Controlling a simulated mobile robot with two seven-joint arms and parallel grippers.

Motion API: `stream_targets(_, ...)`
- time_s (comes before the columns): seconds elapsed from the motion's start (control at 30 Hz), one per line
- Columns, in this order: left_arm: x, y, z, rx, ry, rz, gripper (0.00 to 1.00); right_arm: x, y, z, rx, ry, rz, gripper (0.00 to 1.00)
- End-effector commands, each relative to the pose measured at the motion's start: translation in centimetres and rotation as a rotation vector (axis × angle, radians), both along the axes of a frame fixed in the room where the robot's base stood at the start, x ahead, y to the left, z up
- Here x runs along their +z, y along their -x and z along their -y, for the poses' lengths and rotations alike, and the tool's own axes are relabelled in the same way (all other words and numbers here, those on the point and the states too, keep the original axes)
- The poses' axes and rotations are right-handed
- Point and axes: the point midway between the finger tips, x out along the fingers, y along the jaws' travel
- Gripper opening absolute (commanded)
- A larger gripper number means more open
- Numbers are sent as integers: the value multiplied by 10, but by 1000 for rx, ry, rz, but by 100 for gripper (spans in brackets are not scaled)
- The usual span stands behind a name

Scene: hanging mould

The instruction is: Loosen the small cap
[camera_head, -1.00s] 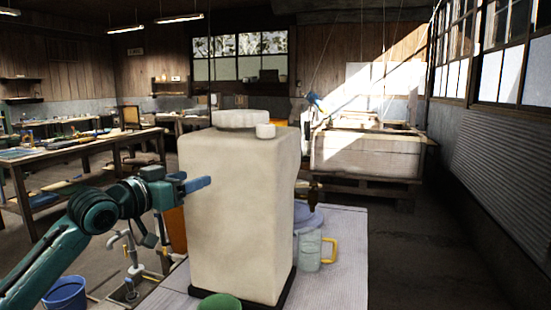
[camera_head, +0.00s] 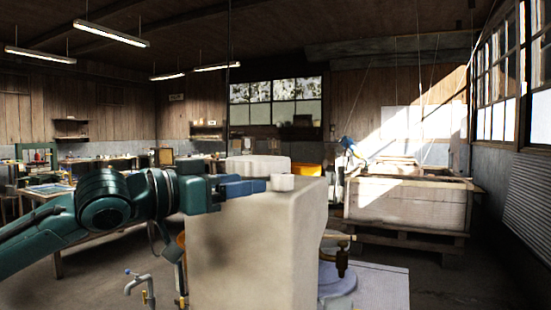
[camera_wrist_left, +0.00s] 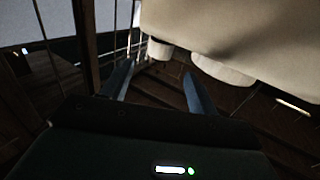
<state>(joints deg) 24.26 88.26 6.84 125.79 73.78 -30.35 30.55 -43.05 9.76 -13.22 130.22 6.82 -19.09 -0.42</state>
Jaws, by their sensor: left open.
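A tall beige container (camera_head: 250,255) stands in the middle of the head view. On its top are a wide pale lid (camera_head: 258,167) and the small cap (camera_head: 283,182), a short white cylinder near the right edge. My left gripper (camera_head: 262,186) is at the height of the container's top, its blue fingers pointing at the small cap. In the left wrist view the picture is tilted; the open fingers (camera_wrist_left: 158,72) are empty. The small cap (camera_wrist_left: 160,50) appears just beyond and between the fingertips, with the wide lid (camera_wrist_left: 222,70) to its right. Whether a finger touches the cap cannot be told.
A brass tap (camera_head: 342,250) and a pale lilac round thing (camera_head: 335,282) are right of the container. A metal tap (camera_head: 140,285) stands lower left.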

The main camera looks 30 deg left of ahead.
Motion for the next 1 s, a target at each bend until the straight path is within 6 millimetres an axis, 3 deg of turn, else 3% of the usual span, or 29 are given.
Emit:
stream_targets(0.03,8,-4,1,-1,3,-3,59,10,-1,-2,6,6,-14,36)
stream_targets(0.43,7,-25,13,-4,1,-3,59,29,-4,-7,44,78,-92,36)
stream_targets(0.7,5,-53,24,-3,5,3,59,40,-2,-4,57,131,-94,36)
stream_targets(1.0,0,-72,32,-1,0,1,59,34,2,-2,58,147,-115,36)
